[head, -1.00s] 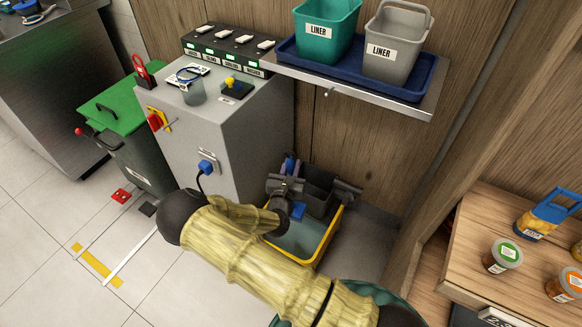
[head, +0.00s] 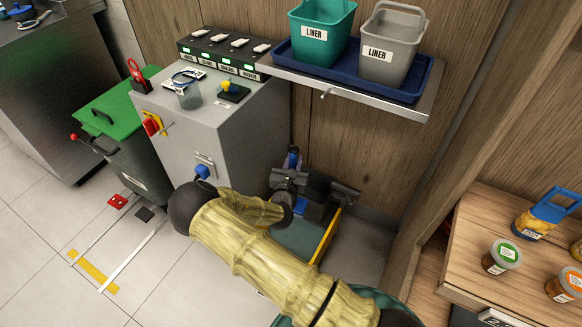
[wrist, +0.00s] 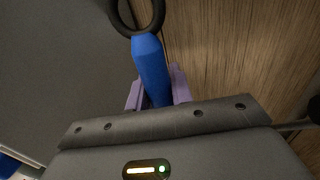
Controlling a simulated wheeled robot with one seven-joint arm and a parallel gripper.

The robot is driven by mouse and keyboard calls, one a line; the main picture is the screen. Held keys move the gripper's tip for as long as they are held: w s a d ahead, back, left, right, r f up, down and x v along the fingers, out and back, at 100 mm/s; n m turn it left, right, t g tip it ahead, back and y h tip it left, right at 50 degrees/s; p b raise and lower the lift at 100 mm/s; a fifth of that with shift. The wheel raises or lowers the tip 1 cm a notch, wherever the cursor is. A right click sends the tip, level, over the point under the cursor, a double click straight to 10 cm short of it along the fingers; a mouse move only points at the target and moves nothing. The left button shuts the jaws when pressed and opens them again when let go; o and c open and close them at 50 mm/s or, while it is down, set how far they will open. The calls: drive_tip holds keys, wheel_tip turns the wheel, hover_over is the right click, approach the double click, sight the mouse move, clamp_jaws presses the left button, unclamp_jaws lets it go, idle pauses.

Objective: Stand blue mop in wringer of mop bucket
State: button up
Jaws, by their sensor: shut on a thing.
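In the wrist view my gripper (wrist: 154,95) has its two purple fingers shut on a blue handle (wrist: 150,62), taken as the blue mop's. A dark ring sits at the handle's far end. In the head view my gripper (head: 292,162) is small, beside the grey cabinet and over the back of the mop bucket. The mop bucket (head: 329,232) has a yellow rim and stands on the floor by the wooden wall. My forearm covers much of its front left. Dark parts and a blue patch show at the bucket, but the wringer and mop head cannot be clearly told apart.
The grey cabinet (head: 240,130) stands close left of the bucket. A metal shelf (head: 375,103) with a blue tray and two liner bins overhangs behind. A wooden counter (head: 470,235) with jars is at the right. The floor at lower left (head: 150,290) is mostly clear.

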drive_tip(key=shift+w+d+b, duration=1.3)
drive_tip(key=shift+w+d, duration=3.1)
drive_tip(key=shift+w, duration=2.35)
wheel_tip(320, 180, down, 16)
drive_tip(key=b, duration=1.4)
drive_tip(key=o, duration=1)
drive_tip(key=shift+f, duration=0.1)
drive_tip(key=p+v, duration=0.3)
drive_tip(key=v, duration=1.4)
drive_tip(key=shift+s, duration=0.15)
